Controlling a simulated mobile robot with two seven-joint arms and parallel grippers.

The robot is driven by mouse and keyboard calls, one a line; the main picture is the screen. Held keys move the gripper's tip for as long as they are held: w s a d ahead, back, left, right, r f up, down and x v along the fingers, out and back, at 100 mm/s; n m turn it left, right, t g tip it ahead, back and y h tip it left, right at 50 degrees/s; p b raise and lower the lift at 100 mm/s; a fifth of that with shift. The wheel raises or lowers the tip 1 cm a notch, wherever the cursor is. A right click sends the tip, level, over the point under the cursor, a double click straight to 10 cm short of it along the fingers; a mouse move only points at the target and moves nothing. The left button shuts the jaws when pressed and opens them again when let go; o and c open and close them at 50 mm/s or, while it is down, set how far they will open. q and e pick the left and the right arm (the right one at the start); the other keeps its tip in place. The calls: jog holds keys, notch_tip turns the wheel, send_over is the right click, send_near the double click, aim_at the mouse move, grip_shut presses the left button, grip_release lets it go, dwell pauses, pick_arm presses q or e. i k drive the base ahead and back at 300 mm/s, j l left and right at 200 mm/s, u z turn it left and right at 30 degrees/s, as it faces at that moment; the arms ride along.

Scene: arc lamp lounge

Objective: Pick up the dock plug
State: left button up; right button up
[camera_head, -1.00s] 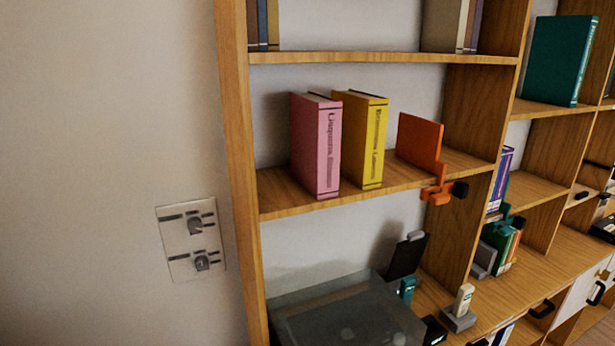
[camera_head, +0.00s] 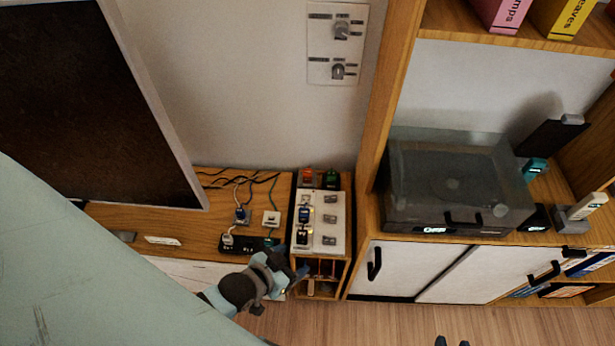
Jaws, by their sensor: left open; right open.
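Several small plugs stand at the low wooden ledge, and I cannot tell which one is the dock plug. A blue plug (camera_head: 241,213) and a white plug (camera_head: 271,218) sit on the ledge, the latter with a green cable. A whitish plug (camera_head: 228,239) is at the left end of a black power strip (camera_head: 238,246). A white panel (camera_head: 333,217) to the right holds a blue plug (camera_head: 304,214) and a dark one (camera_head: 302,237). My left gripper (camera_head: 297,274) is open, in front of the strip and panel, hiding part of them. My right gripper's dark fingertips (camera_head: 452,342) show apart at the bottom edge.
A dark screen (camera_head: 90,95) stands at the left. A wall switch plate (camera_head: 337,45) is above. Wooden floor (camera_head: 380,322) lies clear in front.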

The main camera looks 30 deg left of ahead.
aim_at(308, 173)
jog(key=u, duration=0.9)
